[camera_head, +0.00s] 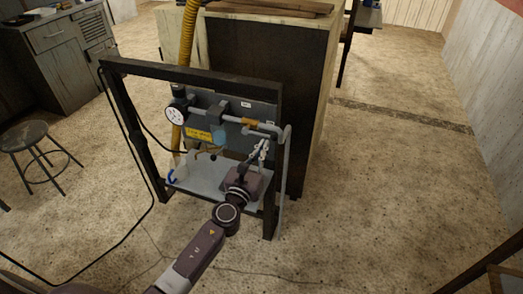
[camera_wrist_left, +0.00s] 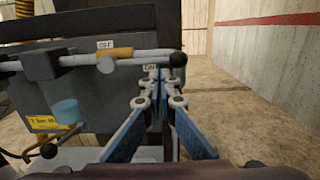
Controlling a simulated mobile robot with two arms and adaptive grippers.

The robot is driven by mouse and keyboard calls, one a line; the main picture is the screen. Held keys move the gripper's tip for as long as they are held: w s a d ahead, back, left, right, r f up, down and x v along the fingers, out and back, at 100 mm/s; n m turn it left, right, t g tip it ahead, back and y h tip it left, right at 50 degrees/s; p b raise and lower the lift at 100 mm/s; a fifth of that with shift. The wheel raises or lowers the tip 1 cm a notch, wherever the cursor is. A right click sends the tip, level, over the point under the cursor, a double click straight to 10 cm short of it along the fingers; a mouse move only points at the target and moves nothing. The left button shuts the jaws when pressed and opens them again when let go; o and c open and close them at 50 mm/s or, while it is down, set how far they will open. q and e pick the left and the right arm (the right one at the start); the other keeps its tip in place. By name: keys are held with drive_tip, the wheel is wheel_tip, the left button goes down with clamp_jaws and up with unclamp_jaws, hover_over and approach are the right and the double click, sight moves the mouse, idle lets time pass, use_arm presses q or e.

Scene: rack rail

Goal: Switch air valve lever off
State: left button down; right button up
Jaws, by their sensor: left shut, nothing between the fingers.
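In the left wrist view the air valve lever (camera_wrist_left: 143,59) is a grey rod with a black ball knob (camera_wrist_left: 178,60). It lies roughly level, pointing right along the pipe. An OFF label (camera_wrist_left: 105,44) is above the orange valve part (camera_wrist_left: 110,53), and another small label (camera_wrist_left: 150,67) is below the lever, partly hidden by the fingers. My left gripper (camera_wrist_left: 155,76) is shut and empty, its tips just below the lever; contact cannot be told. In the head view the left gripper (camera_head: 262,148) is at the panel's right side, below the orange valve part (camera_head: 250,122).
A dark rack frame (camera_head: 140,135) carries the panel, a gauge (camera_head: 175,115) and a pipe (camera_head: 288,165) bending down at right. A second black-knobbed lever (camera_wrist_left: 48,150) is at lower left. A cabinet (camera_head: 265,60) stands behind.

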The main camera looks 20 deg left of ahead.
use_arm(q)
drive_tip(key=shift+w+r, duration=0.15)
drive_tip(key=shift+d+r+n+p, duration=0.15)
drive_tip(key=shift+r+n+p, duration=0.35)
drive_tip(key=shift+r+n, duration=0.5)
idle(0.4)
drive_tip(key=a+r+n+y+p, duration=0.1)
drive_tip(key=a+r+n+p, duration=0.3)
drive_tip(key=n, duration=1)
drive_tip(key=shift+r+p, duration=1)
drive_tip(key=shift+r, duration=0.3)
drive_tip(key=shift+a+r+n+g+p, duration=0.15)
drive_tip(key=shift+a+n+g+p, duration=0.2)
drive_tip(key=shift+n, duration=0.45)
drive_tip(key=shift+a+r+n+p, duration=0.1)
drive_tip(key=shift+a+n+p, duration=0.2)
drive_tip(key=shift+a+n, duration=0.35)
idle(1.4)
drive_tip(key=shift+d, duration=0.2)
idle(0.6)
